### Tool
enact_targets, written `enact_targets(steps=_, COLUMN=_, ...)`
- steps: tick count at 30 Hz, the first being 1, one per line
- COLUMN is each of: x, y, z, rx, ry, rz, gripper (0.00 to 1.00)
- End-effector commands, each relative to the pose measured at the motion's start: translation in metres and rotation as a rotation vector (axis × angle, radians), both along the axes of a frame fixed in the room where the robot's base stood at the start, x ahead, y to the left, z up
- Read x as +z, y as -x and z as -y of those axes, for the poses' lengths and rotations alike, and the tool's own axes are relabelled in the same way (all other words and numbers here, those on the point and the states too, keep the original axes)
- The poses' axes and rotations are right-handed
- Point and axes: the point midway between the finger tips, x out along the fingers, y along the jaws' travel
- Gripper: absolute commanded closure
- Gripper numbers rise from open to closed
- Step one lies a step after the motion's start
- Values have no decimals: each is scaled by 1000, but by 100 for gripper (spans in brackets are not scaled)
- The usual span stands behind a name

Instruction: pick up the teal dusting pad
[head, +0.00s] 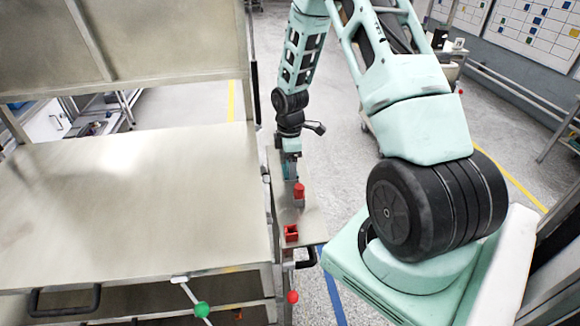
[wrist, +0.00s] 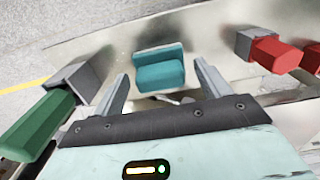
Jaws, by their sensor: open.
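The teal dusting pad (wrist: 160,76) lies on a narrow metal shelf (wrist: 205,38) in the wrist view. It looks like a soft-edged block with a raised back part. My gripper (wrist: 162,80) is open, with one finger to the left of the pad and one to the right. A gap shows on both sides, and nothing is held. In the head view my gripper (head: 291,152) points down over the far part of the side shelf (head: 290,214). It largely hides the pad there.
A green-handled object (wrist: 40,125) is left of my gripper, and a red-handled one (wrist: 275,52) is to the right. A red block (head: 291,233) sits nearer on the side shelf. A large bare metal bench (head: 130,200) adjoins the shelf at left.

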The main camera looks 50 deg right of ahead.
Motion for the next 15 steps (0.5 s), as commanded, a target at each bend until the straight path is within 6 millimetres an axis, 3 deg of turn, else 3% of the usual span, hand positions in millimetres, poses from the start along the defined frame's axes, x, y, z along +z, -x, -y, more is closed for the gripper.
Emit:
enact_targets(steps=8, x=-3, y=0, z=0, rx=0, ry=1, rz=1, gripper=27)
enact_targets(steps=13, x=-2, y=0, z=0, rx=0, ry=1, rz=1, gripper=74)
enact_targets(steps=15, x=-2, y=0, z=0, rx=-1, ry=1, rz=1, gripper=74)
